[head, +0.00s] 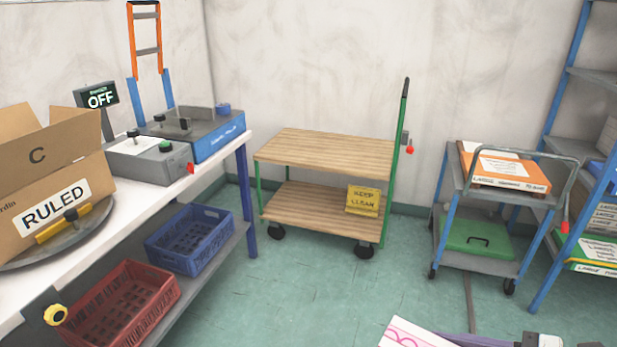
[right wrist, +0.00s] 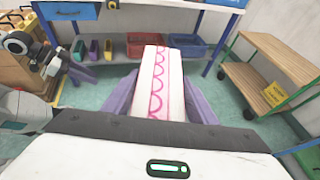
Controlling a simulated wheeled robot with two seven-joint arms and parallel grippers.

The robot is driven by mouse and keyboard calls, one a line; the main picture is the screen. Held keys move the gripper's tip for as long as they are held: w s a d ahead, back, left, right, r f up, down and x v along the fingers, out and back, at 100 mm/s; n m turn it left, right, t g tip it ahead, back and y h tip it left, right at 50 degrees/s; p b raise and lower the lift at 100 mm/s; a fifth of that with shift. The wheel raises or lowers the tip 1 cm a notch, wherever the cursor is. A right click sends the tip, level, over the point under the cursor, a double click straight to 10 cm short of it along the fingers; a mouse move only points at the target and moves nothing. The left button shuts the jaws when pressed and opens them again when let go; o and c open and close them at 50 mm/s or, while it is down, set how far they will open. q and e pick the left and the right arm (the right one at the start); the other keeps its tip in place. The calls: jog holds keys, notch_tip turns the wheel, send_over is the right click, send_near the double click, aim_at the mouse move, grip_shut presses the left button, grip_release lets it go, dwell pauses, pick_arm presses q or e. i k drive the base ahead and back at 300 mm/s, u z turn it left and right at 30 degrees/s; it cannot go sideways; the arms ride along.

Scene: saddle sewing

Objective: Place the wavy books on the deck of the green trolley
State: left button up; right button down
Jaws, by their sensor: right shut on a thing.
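The green trolley (head: 386,190) stands against the back wall in the head view, with a bare upper wooden deck (head: 325,148) and a lower deck (head: 310,208). A yellow "KEEP CLEAN" sign (head: 363,200) is at the lower deck's right end. The trolley also shows at the right of the right wrist view (right wrist: 262,62). My right gripper (right wrist: 158,90) is shut on a white wavy book (right wrist: 160,68) with pink wavy lines, between its purple fingers. The book's corner (head: 408,335) shows at the bottom of the head view.
A workbench (head: 215,160) at left bears a "RULED" box (head: 35,165); a red crate (head: 120,305) and blue crate (head: 190,240) are on its lower shelf. A grey cart (head: 450,215) and blue-post shelving (head: 555,265) stand at right. Floor before the trolley is clear.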

aim_at(338, 148)
jog(key=z, duration=0.1)
jog(key=i, duration=3.6)
jog(key=z, duration=0.15)
